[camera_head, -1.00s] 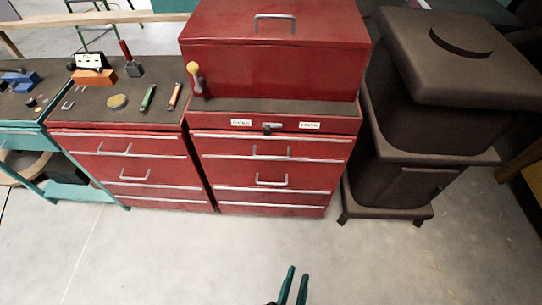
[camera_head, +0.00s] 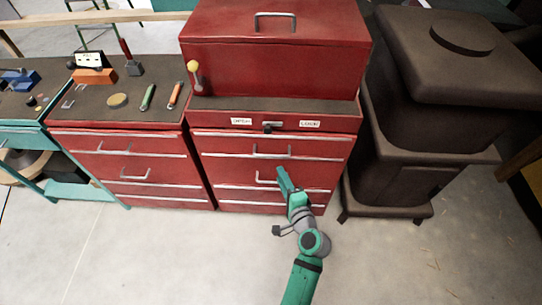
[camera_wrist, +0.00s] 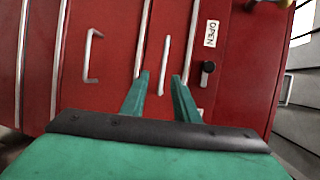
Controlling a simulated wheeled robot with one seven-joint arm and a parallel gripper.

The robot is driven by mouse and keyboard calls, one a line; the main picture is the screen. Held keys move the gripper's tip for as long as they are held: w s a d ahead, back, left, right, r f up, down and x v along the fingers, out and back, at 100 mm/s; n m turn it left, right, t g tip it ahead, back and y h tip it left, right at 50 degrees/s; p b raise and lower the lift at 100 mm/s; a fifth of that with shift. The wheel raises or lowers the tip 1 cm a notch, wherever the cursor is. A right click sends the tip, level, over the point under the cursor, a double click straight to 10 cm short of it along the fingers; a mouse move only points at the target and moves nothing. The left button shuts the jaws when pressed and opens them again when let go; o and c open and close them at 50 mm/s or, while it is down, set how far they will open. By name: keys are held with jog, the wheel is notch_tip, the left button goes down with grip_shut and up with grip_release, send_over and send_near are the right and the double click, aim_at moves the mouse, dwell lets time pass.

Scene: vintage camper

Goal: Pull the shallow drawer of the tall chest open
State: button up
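The tall chest (camera_head: 205,170) is the red tool chest in the middle of the head view, with a big lidded box on top. Its shallow drawer (camera_head: 225,146) lies just under the panel labelled OPEN and LOCK, between two silver strips, and looks closed. Its bar handle (camera_head: 272,155) also shows in the wrist view (camera_wrist: 163,65). My gripper (camera_head: 280,172) is open in front of the chest. In the wrist view its fingertips (camera_wrist: 161,77) lie on either side of the handle's lower end. I cannot tell whether they touch it.
A dark knob (camera_wrist: 207,68) sits by the OPEN label (camera_wrist: 211,33). A deeper drawer's handle (camera_wrist: 91,57) is left of mine in the wrist view. A lower red chest (camera_head: 70,140) stands left, a brown stove (camera_head: 420,120) right. The floor in front is clear.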

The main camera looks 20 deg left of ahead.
aim_at(271, 156)
jog(key=x, duration=1.1)
jog(key=shift+w+a+r, duration=0.15)
jog(key=shift+a+r, duration=0.05)
jog(key=shift+r, duration=0.15)
grip_shut()
